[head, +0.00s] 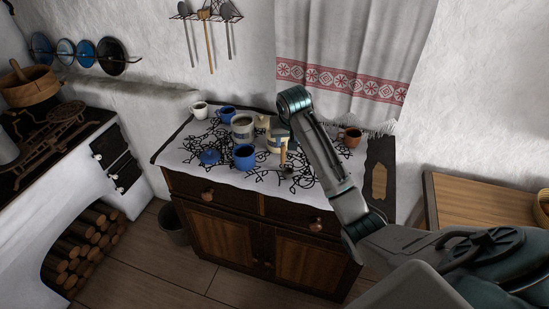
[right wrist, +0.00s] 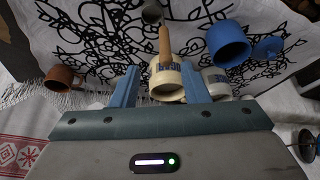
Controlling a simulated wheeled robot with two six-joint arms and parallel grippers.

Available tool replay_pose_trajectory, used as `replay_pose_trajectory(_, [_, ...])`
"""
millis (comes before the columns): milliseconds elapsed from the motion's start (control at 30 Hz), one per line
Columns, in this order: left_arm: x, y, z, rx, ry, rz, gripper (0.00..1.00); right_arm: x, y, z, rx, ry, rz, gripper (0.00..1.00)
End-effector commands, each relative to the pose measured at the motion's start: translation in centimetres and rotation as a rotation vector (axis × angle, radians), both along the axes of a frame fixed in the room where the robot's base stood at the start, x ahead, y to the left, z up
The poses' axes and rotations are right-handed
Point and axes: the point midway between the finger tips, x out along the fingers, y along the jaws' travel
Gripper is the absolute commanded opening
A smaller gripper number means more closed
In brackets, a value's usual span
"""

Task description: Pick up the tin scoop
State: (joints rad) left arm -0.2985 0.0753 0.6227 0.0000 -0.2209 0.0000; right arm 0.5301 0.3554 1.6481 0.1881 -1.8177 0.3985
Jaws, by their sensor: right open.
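The tin scoop shows a wooden handle (right wrist: 165,45) in the right wrist view, with a round grey end at the top edge. In the head view its handle (head: 283,153) shows in front of a cream mug with a blue band (head: 275,144). My right gripper (right wrist: 160,78) is open, with its two blue-grey fingers apart. In the right wrist view the handle and the cream mug (right wrist: 167,82) appear between the fingers, and nothing is held. I cannot tell the remaining gap to the handle. My left gripper is not in view.
A brown mug (head: 350,138) stands to the right. All are on a patterned cloth on a wooden cabinet (head: 225,238). A curtain (head: 345,60) hangs behind.

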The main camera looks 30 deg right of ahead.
Motion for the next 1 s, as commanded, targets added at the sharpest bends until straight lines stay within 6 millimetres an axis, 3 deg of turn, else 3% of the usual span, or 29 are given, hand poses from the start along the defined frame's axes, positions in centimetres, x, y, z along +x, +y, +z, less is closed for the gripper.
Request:
replay_pose_trajectory(100, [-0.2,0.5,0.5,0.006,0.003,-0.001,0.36,0.4,-0.3,0.5,0.004,0.001,-0.011,0.41])
replay_pose_trajectory(400, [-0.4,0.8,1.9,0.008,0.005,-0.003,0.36,1.9,-0.9,-3.5,0.005,0.002,-0.011,0.41])
replay_pose_trajectory(567, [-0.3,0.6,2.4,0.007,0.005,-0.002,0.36,2.2,-1.0,-4.4,0.004,0.001,-0.011,0.41])
replay_pose_trajectory(767, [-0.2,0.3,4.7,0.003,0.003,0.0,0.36,2.9,-0.8,-6.7,0.005,0.003,-0.01,0.41])
replay_pose_trajectory(1000, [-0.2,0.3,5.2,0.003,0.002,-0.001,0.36,3.7,-1.2,-9.0,0.003,0.0,-0.009,0.41])
